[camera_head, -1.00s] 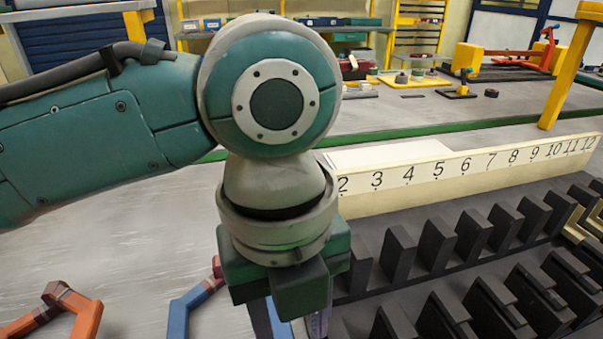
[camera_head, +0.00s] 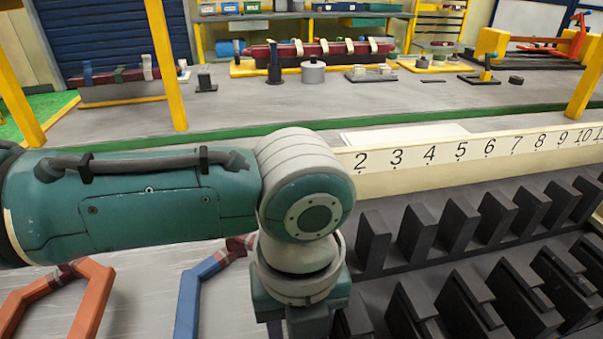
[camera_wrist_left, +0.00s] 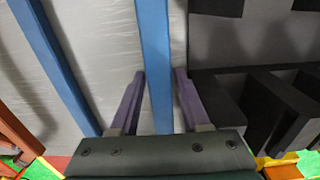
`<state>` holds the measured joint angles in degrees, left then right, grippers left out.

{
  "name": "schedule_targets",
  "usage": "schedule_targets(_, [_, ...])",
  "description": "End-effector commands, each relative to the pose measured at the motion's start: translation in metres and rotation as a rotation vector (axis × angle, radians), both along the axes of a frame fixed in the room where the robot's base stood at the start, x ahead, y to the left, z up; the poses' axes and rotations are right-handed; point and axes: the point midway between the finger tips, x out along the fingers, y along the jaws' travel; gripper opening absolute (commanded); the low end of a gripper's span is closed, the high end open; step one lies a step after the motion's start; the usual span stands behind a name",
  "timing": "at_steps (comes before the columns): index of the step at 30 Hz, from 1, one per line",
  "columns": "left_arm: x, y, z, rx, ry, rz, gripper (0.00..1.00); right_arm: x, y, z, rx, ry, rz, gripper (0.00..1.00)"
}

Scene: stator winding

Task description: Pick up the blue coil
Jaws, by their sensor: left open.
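The blue coil (camera_head: 189,296) lies on the grey table in the head view, left of my left gripper; part of it is hidden behind my arm and wrist. In the left wrist view one blue side (camera_wrist_left: 154,50) runs between the two purple fingers of my left gripper (camera_wrist_left: 158,78), and the other blue side (camera_wrist_left: 52,65) lies outside the left finger. The fingers are apart, with a gap visible on each side of the blue bar. In the head view the fingertips are out of frame. My right gripper is not in view.
An orange coil (camera_head: 90,305) lies further left. A black slotted block (camera_head: 430,245) with upright teeth stands close on the right, with a numbered cream strip (camera_head: 480,150) behind it. Beyond is another workbench (camera_head: 330,100) with tools.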

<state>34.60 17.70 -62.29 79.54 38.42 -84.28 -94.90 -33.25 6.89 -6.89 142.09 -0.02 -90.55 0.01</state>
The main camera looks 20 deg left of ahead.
Motion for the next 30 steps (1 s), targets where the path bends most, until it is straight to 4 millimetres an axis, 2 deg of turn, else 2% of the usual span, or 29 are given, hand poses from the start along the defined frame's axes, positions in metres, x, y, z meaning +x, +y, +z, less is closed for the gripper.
schedule_targets(4, [-0.0001,-0.0002,0.0005,0.0,0.0,0.0,0.46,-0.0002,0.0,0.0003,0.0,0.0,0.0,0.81])
schedule_targets(16, [-0.0001,-0.0001,0.0008,0.0,0.0,0.0,0.01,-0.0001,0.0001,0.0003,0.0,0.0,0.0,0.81])
schedule_targets(30, [0.0001,-0.0001,0.001,0.0,0.0,0.0,0.0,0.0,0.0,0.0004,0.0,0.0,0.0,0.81])
